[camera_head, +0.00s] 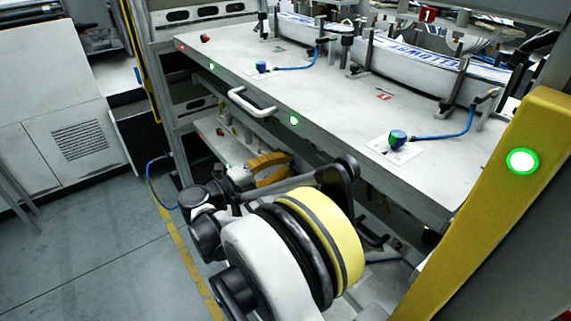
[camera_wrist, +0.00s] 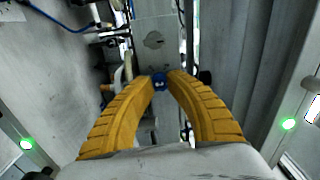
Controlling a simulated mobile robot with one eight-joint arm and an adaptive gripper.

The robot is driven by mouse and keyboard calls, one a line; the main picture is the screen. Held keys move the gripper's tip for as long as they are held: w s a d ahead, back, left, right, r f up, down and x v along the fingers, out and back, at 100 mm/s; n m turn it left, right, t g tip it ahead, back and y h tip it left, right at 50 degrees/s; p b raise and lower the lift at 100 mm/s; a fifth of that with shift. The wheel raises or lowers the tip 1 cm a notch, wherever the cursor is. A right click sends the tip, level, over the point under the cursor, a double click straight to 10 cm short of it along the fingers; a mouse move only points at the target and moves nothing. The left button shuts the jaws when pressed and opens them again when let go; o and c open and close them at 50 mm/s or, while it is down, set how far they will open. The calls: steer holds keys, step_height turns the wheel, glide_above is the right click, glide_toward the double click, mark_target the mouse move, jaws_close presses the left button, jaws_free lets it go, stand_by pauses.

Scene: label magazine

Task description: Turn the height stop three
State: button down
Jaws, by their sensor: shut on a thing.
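In the wrist view, my gripper (camera_wrist: 160,77) has its two ribbed yellow fingers closed in on a small blue knob (camera_wrist: 160,84), which sits between the fingertips. The knob appears to be the height stop; no number on it can be read. In the head view, the yellow fingers of my gripper (camera_head: 268,163) are below the upper white shelf, near the lower shelf. My own arm partly covers them, and the gripped knob is hidden there.
The upper white shelf (camera_head: 305,130) carries white label stacks (camera_head: 408,75), a blue-green knob (camera_head: 397,138) with a blue hose, and another farther back (camera_head: 262,66). A white handle (camera_head: 250,102) sticks out from its front edge. A yellow post (camera_head: 500,190) stands close at right.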

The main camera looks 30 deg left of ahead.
stand_by(0.4)
steer(key=c, duration=1.2)
jaws_free()
steer(key=shift+c, duration=0.2)
